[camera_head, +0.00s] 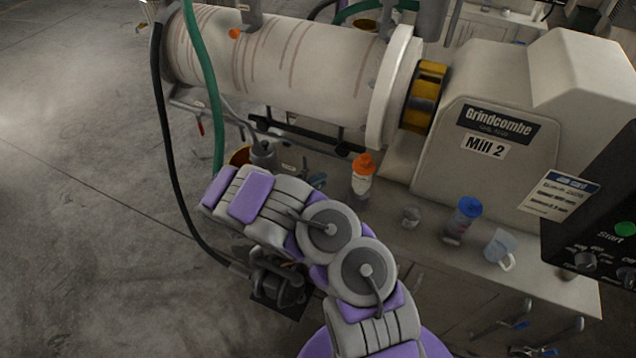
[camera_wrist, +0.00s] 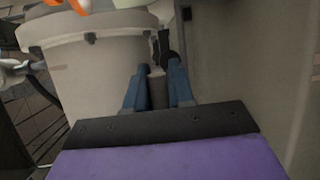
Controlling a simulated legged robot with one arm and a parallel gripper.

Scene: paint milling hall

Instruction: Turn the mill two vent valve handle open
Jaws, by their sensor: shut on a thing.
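Mill two (camera_head: 290,60) is a pale drum with streaks, joined to a housing with a "Mill 2" label (camera_head: 485,147). In the wrist view my gripper (camera_wrist: 158,84) has its two blue fingers shut on a grey upright cylinder (camera_wrist: 158,93). The cylinder looks like a handle, with a dark piece above it. I cannot tell for certain that it is the vent valve handle. In the head view my arm crosses the lower middle and mostly hides the gripper and what it holds.
A bottle with an orange cap (camera_head: 362,180), a jar with a blue lid (camera_head: 463,220) and a pale jug (camera_head: 499,248) stand on the bench. A green hose (camera_head: 207,75) and a black hose (camera_head: 166,130) hang at the left. Open floor (camera_head: 75,210) lies left.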

